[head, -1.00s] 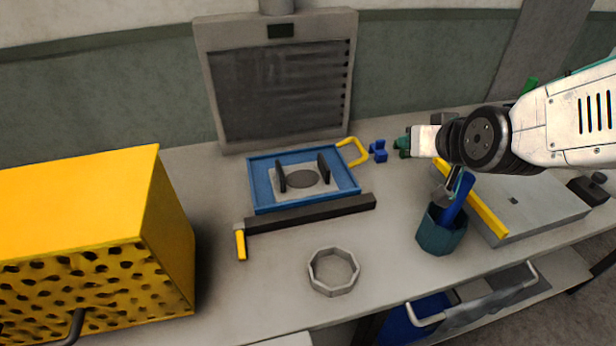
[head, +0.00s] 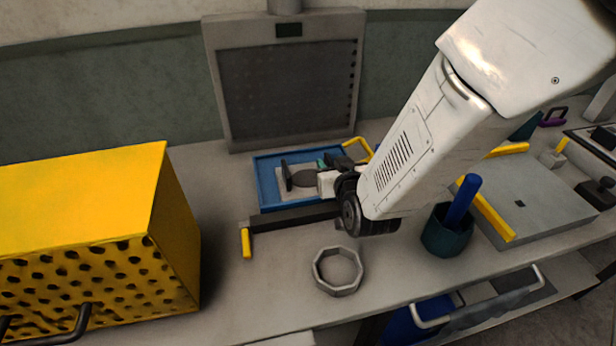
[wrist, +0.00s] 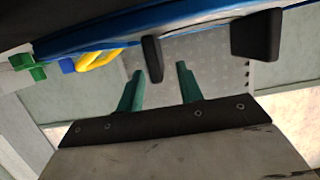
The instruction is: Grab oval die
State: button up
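The dark grey oval (head: 305,178), which looks like the oval die, lies on a light plate in the blue tray (head: 263,183), just right of a black upright (head: 287,176). My gripper (head: 325,160) is over the right part of the tray, close to the oval, and partly hides the tray. In the wrist view its two green fingers (wrist: 159,70) are apart with nothing held between them. Two black uprights (wrist: 256,35) and the blue tray rim (wrist: 130,24) show beyond the fingers. I cannot make out the oval in the wrist view.
A dark bar (head: 290,218) with a yellow handle lies before the tray. A grey octagonal ring (head: 338,271) is nearer the front edge. A yellow perforated box (head: 90,235) stands left, a dark teal cup (head: 447,236) right. A grey panel (head: 290,92) stands behind.

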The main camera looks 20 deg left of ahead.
jog(key=shift+x, duration=1.1)
grip_shut()
jog(key=shift+r, duration=0.15)
